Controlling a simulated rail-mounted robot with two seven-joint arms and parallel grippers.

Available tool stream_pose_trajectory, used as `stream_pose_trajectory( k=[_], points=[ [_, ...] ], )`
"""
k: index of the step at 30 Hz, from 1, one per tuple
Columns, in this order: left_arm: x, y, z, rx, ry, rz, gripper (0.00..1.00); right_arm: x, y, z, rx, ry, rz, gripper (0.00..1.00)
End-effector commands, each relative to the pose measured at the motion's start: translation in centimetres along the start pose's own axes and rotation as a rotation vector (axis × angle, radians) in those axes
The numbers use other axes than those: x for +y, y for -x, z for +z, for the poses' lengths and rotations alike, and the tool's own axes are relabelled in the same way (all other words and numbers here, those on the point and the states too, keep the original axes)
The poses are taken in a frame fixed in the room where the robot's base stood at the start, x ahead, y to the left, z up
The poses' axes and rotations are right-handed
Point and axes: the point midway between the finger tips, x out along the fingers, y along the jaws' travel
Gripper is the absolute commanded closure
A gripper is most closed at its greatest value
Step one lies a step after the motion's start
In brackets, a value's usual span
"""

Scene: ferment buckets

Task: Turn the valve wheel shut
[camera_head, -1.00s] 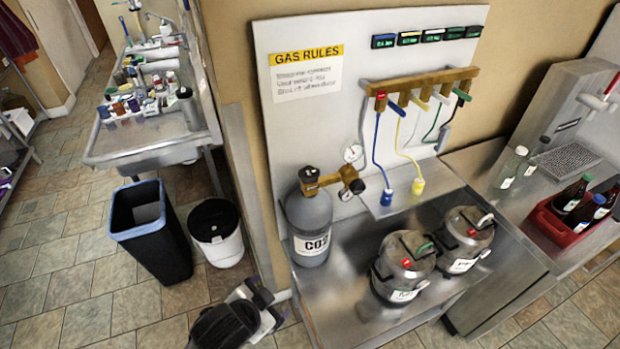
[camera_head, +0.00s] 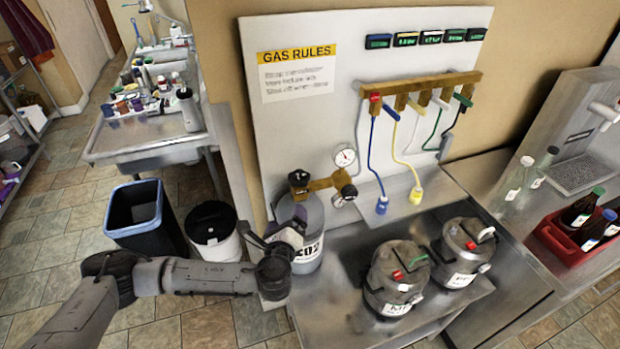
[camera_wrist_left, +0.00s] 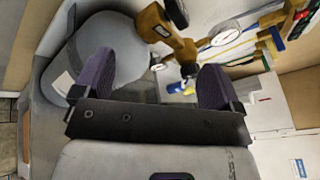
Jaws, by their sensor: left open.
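The grey CO2 cylinder (camera_head: 312,222) stands at the left end of the steel bench. A round black valve wheel (camera_head: 299,178) tops its brass valve. In the left wrist view the cylinder (camera_wrist_left: 95,50) is at the left and the black wheel (camera_wrist_left: 177,12) at the top edge, on the brass fitting (camera_wrist_left: 155,25). My left gripper (camera_head: 275,233) is in front of the cylinder, below the wheel, and covers part of the label. In its wrist view the purple-padded fingers (camera_wrist_left: 155,85) are spread with nothing held between them. My right gripper is out of view.
A gauge (camera_head: 344,157) and a second black knob (camera_head: 349,191) sit right of the wheel. A blue-rimmed bin (camera_head: 140,220) and a white bucket (camera_head: 214,238) stand on the floor at left.

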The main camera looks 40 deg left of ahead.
Motion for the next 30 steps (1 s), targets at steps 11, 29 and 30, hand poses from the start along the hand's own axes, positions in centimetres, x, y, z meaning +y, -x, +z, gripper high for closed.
stream_pose_trajectory(
  k=[11,29,30],
  points=[
    [-1.1,-0.6,0.6,-0.075,-0.638,-0.073,0.10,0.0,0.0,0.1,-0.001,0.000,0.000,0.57],
    [-2.0,-7.2,1.1,-0.080,-0.751,-0.066,0.10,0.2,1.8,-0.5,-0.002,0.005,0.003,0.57],
    [-2.0,-7.9,1.1,-0.080,-0.752,-0.066,0.10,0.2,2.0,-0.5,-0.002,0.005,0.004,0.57]
  ],
)
